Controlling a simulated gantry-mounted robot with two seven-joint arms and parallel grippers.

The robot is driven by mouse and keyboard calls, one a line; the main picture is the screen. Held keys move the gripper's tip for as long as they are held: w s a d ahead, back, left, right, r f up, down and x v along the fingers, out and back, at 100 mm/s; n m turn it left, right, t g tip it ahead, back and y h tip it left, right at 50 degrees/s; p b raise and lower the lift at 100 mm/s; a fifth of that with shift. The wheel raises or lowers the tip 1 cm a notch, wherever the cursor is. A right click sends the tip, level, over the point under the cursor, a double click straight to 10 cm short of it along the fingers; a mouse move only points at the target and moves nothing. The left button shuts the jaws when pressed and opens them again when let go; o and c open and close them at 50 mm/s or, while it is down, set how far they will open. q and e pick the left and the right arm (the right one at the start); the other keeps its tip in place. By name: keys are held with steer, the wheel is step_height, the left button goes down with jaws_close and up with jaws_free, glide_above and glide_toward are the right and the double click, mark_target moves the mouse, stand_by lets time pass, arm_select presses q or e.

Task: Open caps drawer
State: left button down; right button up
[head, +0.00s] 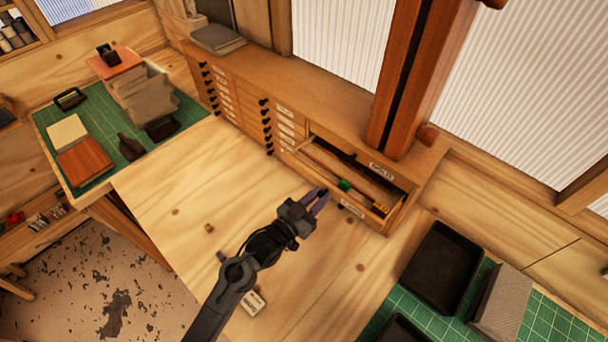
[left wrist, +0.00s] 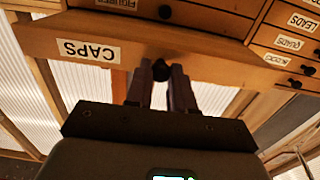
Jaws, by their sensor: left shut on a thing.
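The caps drawer front (left wrist: 200,50) fills the upper part of the left wrist view, upside down, with its CAPS label (left wrist: 88,50). My left gripper (left wrist: 161,72) is shut on the drawer's black knob (left wrist: 161,68). In the head view my left gripper (head: 321,197) is at the front of the drawer (head: 372,215), which stands partly pulled out of the cabinet. A green item (head: 345,185) shows inside it. The fingers hide most of the knob. My right gripper is not in view.
The cabinet's other small drawers with black knobs (head: 266,127) are closed, to the left. A wooden post (head: 410,75) stands behind the open drawer. Black trays (head: 440,267) lie on a green mat at the lower right. The wooden tabletop (head: 180,190) before the cabinet is mostly clear.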

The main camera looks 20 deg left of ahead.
arm_select(q)
steer(key=shift+s+a, duration=0.3)
steer(key=shift+s, duration=0.15)
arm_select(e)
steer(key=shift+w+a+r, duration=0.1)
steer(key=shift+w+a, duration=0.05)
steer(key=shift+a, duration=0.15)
arm_select(q)
steer(key=c, duration=1)
jaws_free()
steer(key=shift+d, duration=0.1)
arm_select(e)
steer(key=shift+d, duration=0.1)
arm_select(q)
steer(key=shift+s+a+f, duration=0.1)
steer(key=shift+s+a, duration=0.1)
steer(key=shift+s, duration=0.15)
steer(key=b+v, duration=0.1)
steer(key=v, duration=0.9)
steer(key=shift+b, duration=0.4)
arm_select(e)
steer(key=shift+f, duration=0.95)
